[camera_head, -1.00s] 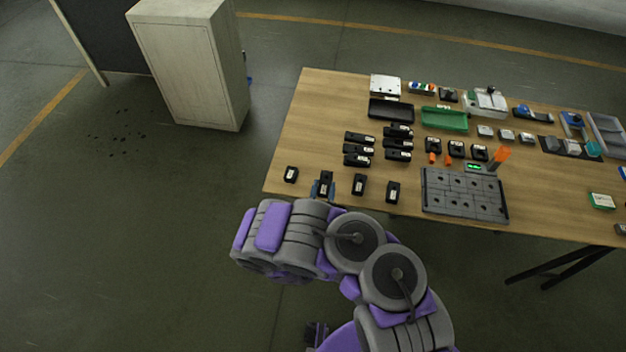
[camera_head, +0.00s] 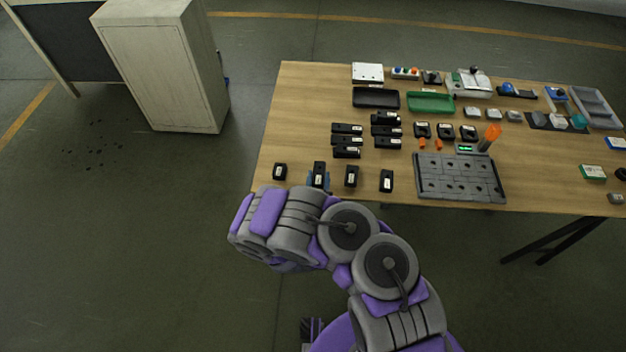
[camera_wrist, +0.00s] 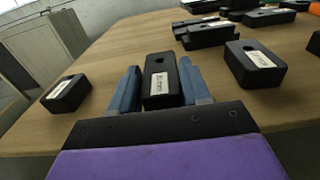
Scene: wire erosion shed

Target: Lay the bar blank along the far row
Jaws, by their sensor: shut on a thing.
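My gripper (camera_wrist: 160,75) is shut on a black bar blank (camera_wrist: 160,92) with a white label and a round hole, its blue fingers on either side. The held blank also shows in the head view (camera_head: 319,170), in line with other black blocks near the table's front edge. Whether it touches the table is hard to tell. A short black block (camera_head: 279,171) stands to its left, and two more, a nearer one (camera_head: 351,176) and a farther one (camera_head: 386,181), to its right. Behind lie longer black bars in a left stack (camera_head: 347,140) and a right stack (camera_head: 386,130).
A grey holed fixture plate (camera_head: 458,178) lies to the right. A black tray (camera_head: 376,98) and a green tray (camera_head: 430,103) lie behind the bars. An orange-topped upright piece (camera_head: 490,137) stands beyond the plate. Bare wood (camera_head: 300,110) is free at the table's left.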

